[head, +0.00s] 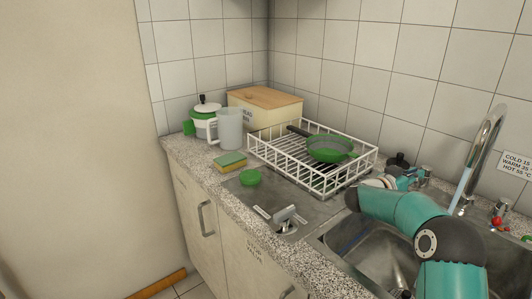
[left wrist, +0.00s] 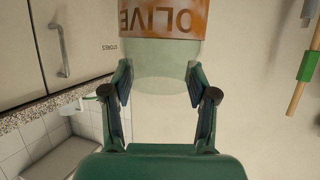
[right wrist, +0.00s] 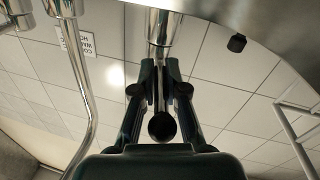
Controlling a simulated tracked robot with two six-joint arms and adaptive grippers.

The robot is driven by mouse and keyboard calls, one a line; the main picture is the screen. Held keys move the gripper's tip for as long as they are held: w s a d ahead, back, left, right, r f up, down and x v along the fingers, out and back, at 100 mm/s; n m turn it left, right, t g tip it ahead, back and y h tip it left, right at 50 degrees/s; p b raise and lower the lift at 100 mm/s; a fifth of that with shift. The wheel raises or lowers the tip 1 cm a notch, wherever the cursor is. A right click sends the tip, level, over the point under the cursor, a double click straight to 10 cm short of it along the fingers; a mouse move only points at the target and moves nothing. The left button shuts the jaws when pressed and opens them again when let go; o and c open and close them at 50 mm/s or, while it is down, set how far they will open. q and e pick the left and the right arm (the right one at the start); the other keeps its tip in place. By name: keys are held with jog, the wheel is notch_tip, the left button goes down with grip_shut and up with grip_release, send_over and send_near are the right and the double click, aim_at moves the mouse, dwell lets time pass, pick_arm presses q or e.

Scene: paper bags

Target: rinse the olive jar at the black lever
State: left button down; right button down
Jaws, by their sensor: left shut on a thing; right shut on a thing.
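The olive jar (left wrist: 160,62) is clear glass with an orange label. My left gripper (left wrist: 159,88) is shut around its bare glass in the left wrist view; the label and the room both appear inverted there. The jar and left gripper are outside the head view. My right gripper (head: 388,182) is by the taps behind the sink in the head view. In the right wrist view my right gripper (right wrist: 160,78) is shut on the black lever (right wrist: 162,127), whose round knob shows between the fingers. A pale stream (head: 462,188) falls from the chrome spout (head: 490,118).
My right arm covers part of the sink (head: 378,262). A white rack (head: 263,153) with a green pan (head: 328,149) stands left of it. A green disc (head: 250,177), sponge (head: 229,160), frosted jug (head: 230,128) and wooden-lidded box (head: 266,99) are on the counter. A red lever (head: 497,221) is at right.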

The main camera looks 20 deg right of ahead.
jog(key=shift+w+a+r, duration=0.1)
jog(key=shift+w+r, duration=0.05)
jog(key=c, duration=1.2)
grip_release()
jog(key=shift+w, duration=0.1)
jog(key=shift+a, duration=0.1)
jog(key=s+a, duration=0.1)
jog(key=a, duration=1)
jog(key=shift+s+a, duration=0.35)
